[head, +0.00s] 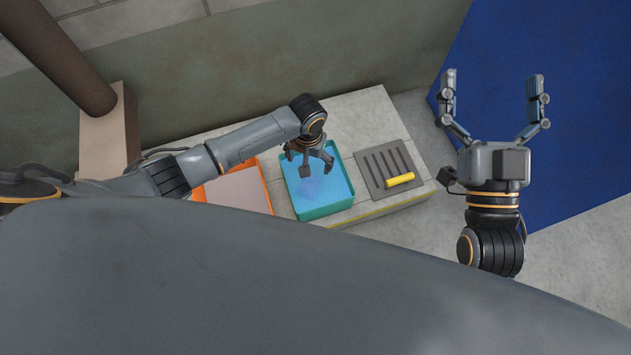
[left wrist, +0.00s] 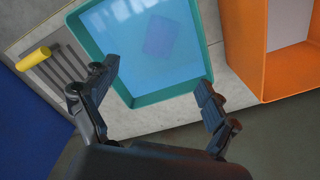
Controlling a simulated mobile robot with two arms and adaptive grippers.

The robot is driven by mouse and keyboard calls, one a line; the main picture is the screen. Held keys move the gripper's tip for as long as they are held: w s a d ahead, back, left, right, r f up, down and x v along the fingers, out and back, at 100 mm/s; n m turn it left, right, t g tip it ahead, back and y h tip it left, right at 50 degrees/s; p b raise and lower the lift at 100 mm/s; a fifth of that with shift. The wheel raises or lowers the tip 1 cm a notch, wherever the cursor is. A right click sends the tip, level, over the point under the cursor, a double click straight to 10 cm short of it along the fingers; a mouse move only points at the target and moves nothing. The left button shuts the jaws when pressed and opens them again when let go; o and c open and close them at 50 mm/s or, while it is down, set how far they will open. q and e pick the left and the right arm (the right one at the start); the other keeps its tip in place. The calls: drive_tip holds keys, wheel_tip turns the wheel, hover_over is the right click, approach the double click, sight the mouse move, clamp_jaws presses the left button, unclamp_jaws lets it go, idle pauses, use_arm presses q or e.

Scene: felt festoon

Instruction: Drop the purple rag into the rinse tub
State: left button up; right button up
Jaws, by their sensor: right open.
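The rinse tub (head: 350,203) is teal with blue water and stands in the middle of the counter. It also shows in the left wrist view (left wrist: 95,48). The purple rag (left wrist: 160,37) appears as a flat, bluish-purple rectangle in the tub's water, apart from my fingers. A faint purple patch (head: 314,189) shows in the tub in the head view. My left gripper (head: 314,168) is above the tub, its fingers spread with nothing between them, as the left wrist view (left wrist: 155,88) shows. My right gripper (head: 493,90) is open and empty, off to the right.
An orange-rimmed tray (head: 264,183) stands left of the tub. A grey slotted board (head: 374,172) with a yellow bar (head: 400,180) on it lies to the right. A brown pipe (head: 60,58) on a block (head: 103,140) rises at the left. A wall runs behind the counter.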

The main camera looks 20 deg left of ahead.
use_arm(q)
wheel_tip(320, 180, up, 12)
idle(0.6)
idle(0.4)
